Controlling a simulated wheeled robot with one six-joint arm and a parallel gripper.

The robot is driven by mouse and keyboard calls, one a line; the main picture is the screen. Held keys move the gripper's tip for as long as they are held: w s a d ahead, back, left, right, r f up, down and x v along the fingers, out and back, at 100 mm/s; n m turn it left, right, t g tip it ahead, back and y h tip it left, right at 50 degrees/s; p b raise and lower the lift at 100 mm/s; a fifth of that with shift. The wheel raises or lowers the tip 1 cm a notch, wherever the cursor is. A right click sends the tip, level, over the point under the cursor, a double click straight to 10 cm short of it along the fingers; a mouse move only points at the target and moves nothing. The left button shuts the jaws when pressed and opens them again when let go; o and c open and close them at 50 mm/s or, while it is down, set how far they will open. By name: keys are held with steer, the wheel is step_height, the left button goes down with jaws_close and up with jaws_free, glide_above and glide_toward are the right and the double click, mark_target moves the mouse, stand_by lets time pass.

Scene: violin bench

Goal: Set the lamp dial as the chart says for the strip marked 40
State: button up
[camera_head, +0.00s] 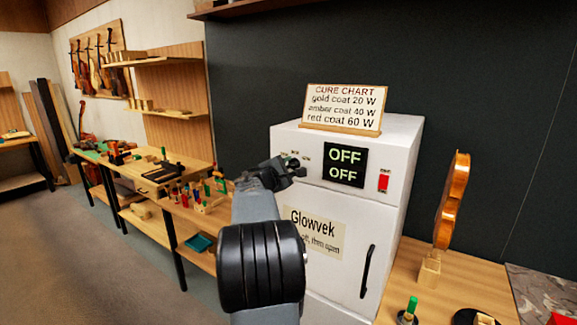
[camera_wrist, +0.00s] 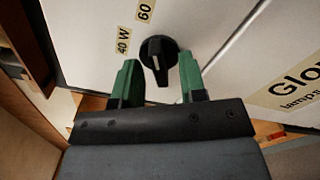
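The lamp dial (camera_wrist: 158,55) is a round black knob on the white cabinet's front (camera_head: 340,205). Its pale pointer line faces the bottom of the wrist picture, away from the labels "40 W" (camera_wrist: 123,41) and "60" (camera_wrist: 145,10). My gripper (camera_wrist: 159,76) is open; its green fingers stand apart on either side of the dial's lower part, with gaps. In the head view my gripper (camera_head: 292,166) is at the cabinet's upper left and hides the dial. The cure chart (camera_head: 343,107) reads gold coat 20 W, amber coat 40 W, red coat 60 W. I cannot make out a strip marked 40.
The cabinet's display (camera_head: 345,165) reads OFF twice. A red switch (camera_head: 384,181) sits right of it, and a black door handle (camera_head: 368,270) is lower. A violin body (camera_head: 452,200) stands on the right bench. A workbench (camera_head: 150,187) with tools is at left.

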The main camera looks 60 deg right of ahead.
steer(key=shift+d, duration=0.2)
jaws_close()
stand_by(0.3)
steer(key=n, duration=0.6)
steer(key=shift+s, duration=0.1)
steer(key=n+p, duration=0.1)
steer(key=n, duration=0.4)
steer(key=shift+f+n+p, duration=0.1)
steer(key=shift+n+p, duration=0.2)
stand_by(0.5)
